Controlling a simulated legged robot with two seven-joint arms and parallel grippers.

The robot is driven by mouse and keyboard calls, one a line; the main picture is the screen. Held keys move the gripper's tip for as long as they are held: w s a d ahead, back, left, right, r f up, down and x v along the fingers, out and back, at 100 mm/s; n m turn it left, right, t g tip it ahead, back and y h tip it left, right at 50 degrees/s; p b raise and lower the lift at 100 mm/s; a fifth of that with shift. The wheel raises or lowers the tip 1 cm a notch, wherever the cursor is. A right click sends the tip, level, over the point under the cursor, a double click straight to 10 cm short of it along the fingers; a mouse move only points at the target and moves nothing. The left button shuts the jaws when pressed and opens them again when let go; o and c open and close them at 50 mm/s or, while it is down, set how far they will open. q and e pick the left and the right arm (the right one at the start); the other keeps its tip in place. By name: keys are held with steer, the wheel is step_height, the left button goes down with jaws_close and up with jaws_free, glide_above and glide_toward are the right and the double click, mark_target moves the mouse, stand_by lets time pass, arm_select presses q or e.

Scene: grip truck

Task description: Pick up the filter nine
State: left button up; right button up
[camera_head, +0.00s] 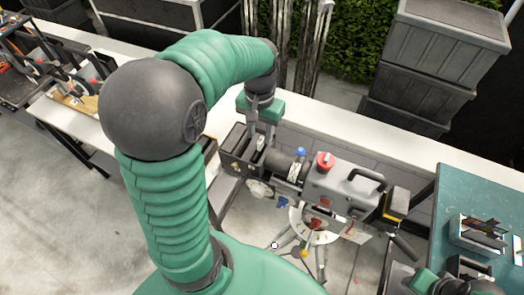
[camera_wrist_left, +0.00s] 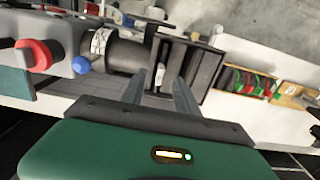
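A film camera (camera_head: 340,188) has a dark lens (camera_head: 287,167) and an open black box (camera_head: 236,143) in front of it. The box and lens (camera_wrist_left: 125,53) also show in the left wrist view. Thin plates stand in the box (camera_wrist_left: 200,72); a pale-marked one (camera_wrist_left: 162,78) lies between my finger lines. I cannot read which is filter nine. My left gripper (camera_head: 260,138) is over the box, pointing down; its fingers (camera_wrist_left: 163,88) are apart, with nothing visibly clamped. Part of my right gripper (camera_head: 425,280) shows at the bottom right; its fingers cannot be made out.
A red knob (camera_head: 325,160) and blue knob (camera_head: 300,153) stick up beside the lens. A white ledge (camera_head: 335,130) runs behind the camera. Grey crates (camera_head: 440,60) are stacked behind it. A teal table (camera_head: 460,195) with a small tray (camera_head: 478,235) stands at the right.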

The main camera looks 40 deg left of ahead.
mark_target(260, 139)
arm_select(q)
steer(key=f+p, duration=0.1)
steer(key=f, duration=0.1)
steer(key=f+p, duration=0.1)
steer(key=f, duration=0.1)
steer(key=shift+a+f, duration=0.2)
steer(key=shift+f, duration=0.45)
steer(key=shift+w+d, duration=0.1)
steer(key=shift+w, duration=0.05)
steer(key=shift+c, duration=1.1)
jaws_close()
